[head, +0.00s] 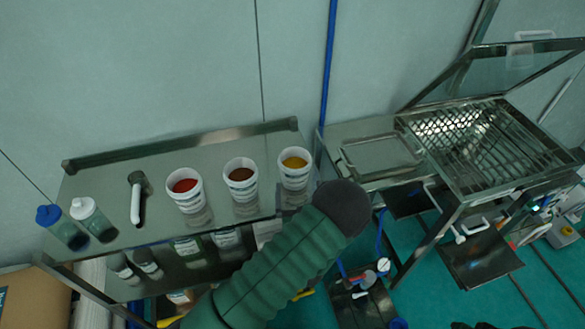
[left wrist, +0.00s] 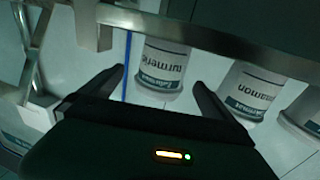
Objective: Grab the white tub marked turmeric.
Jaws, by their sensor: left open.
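The turmeric tub (head: 296,172) is white with yellow powder in its open top. It stands upright at the right end of a row of three tubs on the steel shelf. In the left wrist view the turmeric tub (left wrist: 165,68) appears upside down, with its label readable. My left gripper (left wrist: 159,76) is open, its two fingers on either side of the tub in that picture. I cannot tell whether they touch it; no grip shows. In the head view my dark left wrist (head: 342,207) is just right of and below the tub, and the jaws are mostly hidden.
A brown-filled tub (head: 241,182) stands left of the turmeric; its label reads cinnamon in the left wrist view (left wrist: 250,90).

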